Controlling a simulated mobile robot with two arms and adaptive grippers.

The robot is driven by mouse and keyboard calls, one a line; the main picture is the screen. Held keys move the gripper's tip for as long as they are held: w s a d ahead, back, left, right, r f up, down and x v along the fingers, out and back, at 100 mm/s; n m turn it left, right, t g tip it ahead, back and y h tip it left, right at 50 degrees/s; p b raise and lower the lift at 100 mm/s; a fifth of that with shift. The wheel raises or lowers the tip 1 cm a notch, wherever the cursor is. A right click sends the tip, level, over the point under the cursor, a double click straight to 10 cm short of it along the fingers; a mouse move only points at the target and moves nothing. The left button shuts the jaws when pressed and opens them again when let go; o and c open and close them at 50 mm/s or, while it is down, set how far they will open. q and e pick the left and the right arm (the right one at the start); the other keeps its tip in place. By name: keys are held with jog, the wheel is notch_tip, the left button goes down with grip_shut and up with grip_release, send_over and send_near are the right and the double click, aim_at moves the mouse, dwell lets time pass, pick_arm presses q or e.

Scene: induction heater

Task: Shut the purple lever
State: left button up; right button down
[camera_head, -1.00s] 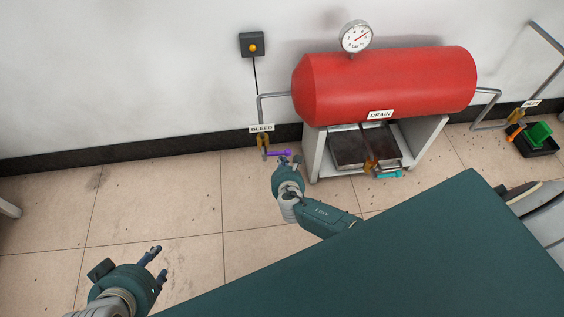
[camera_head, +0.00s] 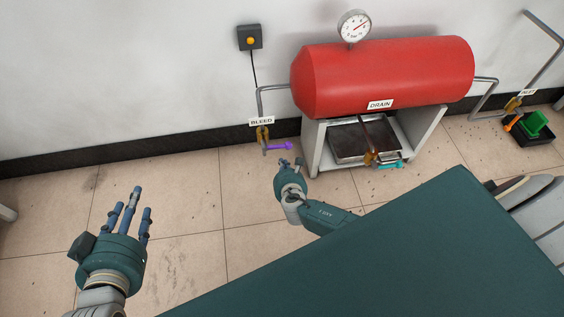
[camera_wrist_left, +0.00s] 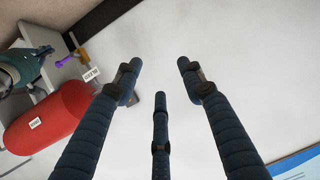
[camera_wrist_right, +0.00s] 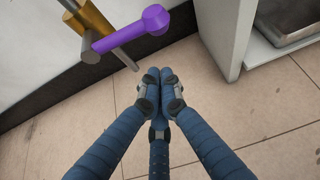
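The purple lever (camera_head: 279,146) sticks out to the right from the brass valve (camera_head: 263,137) under the BLEED label (camera_head: 261,121). In the right wrist view the lever (camera_wrist_right: 130,32) lies above and beyond my fingertips, with a gap between. My right gripper (camera_head: 291,162) is just right of and below the lever in the head view. Its fingertips (camera_wrist_right: 160,78) are together with nothing between them. My left gripper (camera_head: 133,203) is far to the left over the floor, with its fingers spread and empty. The left wrist view also shows the lever (camera_wrist_left: 66,62) at upper left.
A red tank (camera_head: 385,75) with a gauge (camera_head: 354,27) rests on a grey stand (camera_head: 313,150). A cyan lever (camera_head: 391,165) is at its drain. A black bin (camera_head: 527,133) is at right. Floor left of the valve is clear.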

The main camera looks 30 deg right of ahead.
pick_arm(q)
jog(key=s+a+f+g+y+p, duration=0.1)
jog(key=s+f+g, duration=0.3)
jog(key=s, duration=0.4)
jog(key=s+a+f+g+y+p, duration=0.1)
jog(key=s+a+f+g+p, duration=0.2)
jog(key=s, duration=0.5)
jog(key=shift+s+a+f+g, duration=0.35)
jog(key=shift+a+f+g, duration=0.6)
jog(key=shift+f, duration=0.4)
pick_arm(e)
jog(key=v, duration=0.8)
jog(key=shift+s+d+r, duration=0.15)
jog(key=shift+s+d, duration=0.1)
pick_arm(q)
jog(key=shift+d, duration=0.1)
